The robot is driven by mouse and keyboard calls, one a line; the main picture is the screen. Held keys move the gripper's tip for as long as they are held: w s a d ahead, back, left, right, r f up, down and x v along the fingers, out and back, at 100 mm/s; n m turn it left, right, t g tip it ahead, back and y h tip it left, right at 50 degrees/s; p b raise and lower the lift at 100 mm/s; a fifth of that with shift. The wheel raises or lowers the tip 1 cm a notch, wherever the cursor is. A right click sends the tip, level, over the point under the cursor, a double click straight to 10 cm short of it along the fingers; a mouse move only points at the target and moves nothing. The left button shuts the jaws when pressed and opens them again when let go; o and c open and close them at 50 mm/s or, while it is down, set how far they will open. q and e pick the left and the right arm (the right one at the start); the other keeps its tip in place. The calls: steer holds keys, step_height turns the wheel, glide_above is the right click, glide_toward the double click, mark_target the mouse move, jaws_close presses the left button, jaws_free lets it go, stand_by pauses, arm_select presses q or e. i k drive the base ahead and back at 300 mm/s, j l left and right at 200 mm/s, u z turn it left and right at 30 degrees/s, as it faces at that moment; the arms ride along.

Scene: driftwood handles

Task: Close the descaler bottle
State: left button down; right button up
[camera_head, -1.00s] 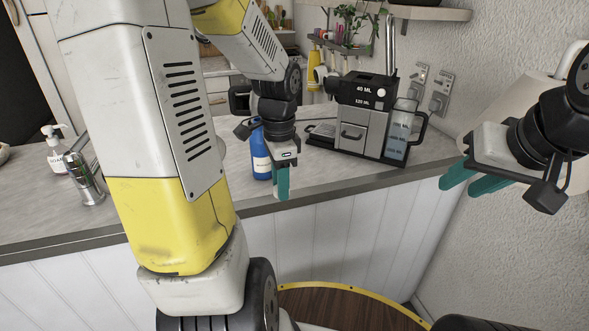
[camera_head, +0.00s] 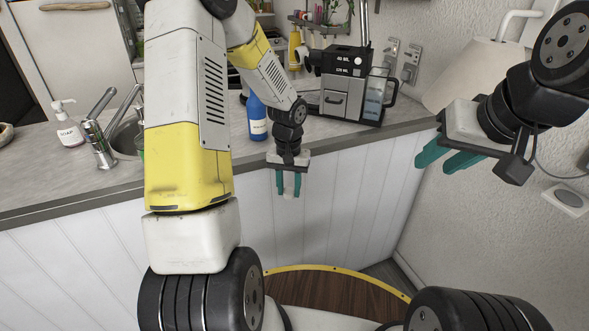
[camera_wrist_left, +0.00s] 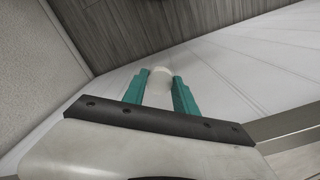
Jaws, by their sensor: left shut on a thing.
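The blue descaler bottle (camera_head: 257,118) with a white label stands upright on the counter near its front edge. My left gripper (camera_head: 288,193) hangs in front of the counter's white front panel, lower than the bottle and to its right, apart from it. Its teal fingers are shut on a small pale, rounded piece that looks like a cap; this cap (camera_wrist_left: 162,74) shows between the fingertips in the left wrist view. My right gripper (camera_head: 446,160) is at the right, its teal fingers apart and nothing between them.
A coffee machine (camera_head: 345,88) with a water tank stands right of the bottle. A soap bottle (camera_head: 68,127) and a tap (camera_head: 98,140) are at the left. The counter edge (camera_head: 245,175) lies between my left gripper and the bottle.

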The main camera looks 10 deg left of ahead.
mark_target(256, 110)
steer(key=u, duration=1.75)
steer(key=l, duration=1.4)
